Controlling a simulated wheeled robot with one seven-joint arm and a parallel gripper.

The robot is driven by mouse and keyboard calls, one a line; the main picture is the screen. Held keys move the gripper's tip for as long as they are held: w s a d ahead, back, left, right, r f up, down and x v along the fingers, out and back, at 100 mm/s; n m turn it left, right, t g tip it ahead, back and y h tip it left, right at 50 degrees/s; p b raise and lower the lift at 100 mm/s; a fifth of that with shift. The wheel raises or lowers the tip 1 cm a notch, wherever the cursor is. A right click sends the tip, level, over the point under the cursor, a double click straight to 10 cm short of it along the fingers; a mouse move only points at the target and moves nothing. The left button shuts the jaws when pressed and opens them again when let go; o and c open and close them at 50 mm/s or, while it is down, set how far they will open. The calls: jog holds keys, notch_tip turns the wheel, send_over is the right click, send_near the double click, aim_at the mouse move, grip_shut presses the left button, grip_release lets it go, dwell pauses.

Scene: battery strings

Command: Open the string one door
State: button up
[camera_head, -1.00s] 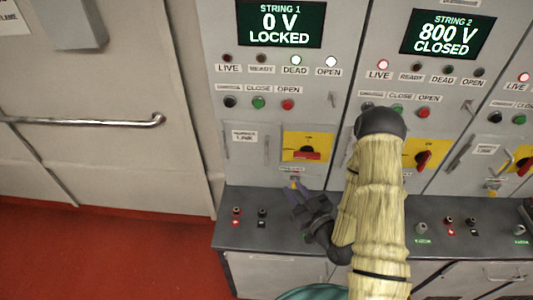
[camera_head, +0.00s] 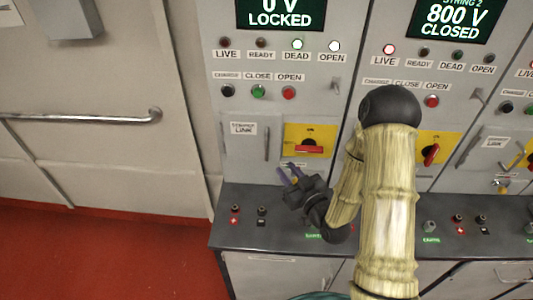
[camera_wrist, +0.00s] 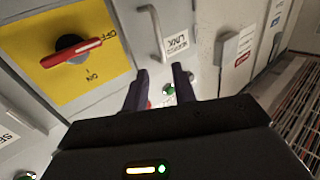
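The string one door is a small grey panel (camera_head: 240,150) labelled as a link, with a vertical bar handle (camera_head: 267,143) on its right side. The handle also shows in the wrist view (camera_wrist: 154,32). Right of the door, a red rotary switch handle (camera_head: 309,149) lies level on a yellow plate. The string one display (camera_head: 281,18) reads 0 V LOCKED. My gripper (camera_head: 286,174) is below the door and switch, close to the panel face. In the wrist view my gripper (camera_wrist: 160,76) has its fingers apart, with nothing clearly held. The door looks closed.
A grey shelf (camera_head: 230,232) with several terminals juts out below the panel. The string 2 cabinet (camera_head: 457,85) stands to the right, partly behind my arm. A wall door with a push bar (camera_head: 80,118) is at left, above clear red floor (camera_head: 150,262).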

aim_at(267, 148)
jog(key=shift+w+a+f+b, duration=0.15)
jog(key=shift+w+a+b, duration=0.15)
jog(key=shift+b, duration=2.2)
jog(key=p+x, duration=0.1)
jog(key=x, duration=0.2)
jog(key=p+x, duration=0.2)
jog(key=x, duration=0.2)
jog(key=p+x, duration=0.2)
jog(key=x, duration=0.1)
jog(key=shift+w+a+r, duration=0.25)
jog(key=shift+w+a+f, duration=0.1)
jog(key=shift+w+a, duration=0.1)
jog(key=shift+w, duration=0.2)
jog(key=shift+c, duration=0.2)
grip_shut()
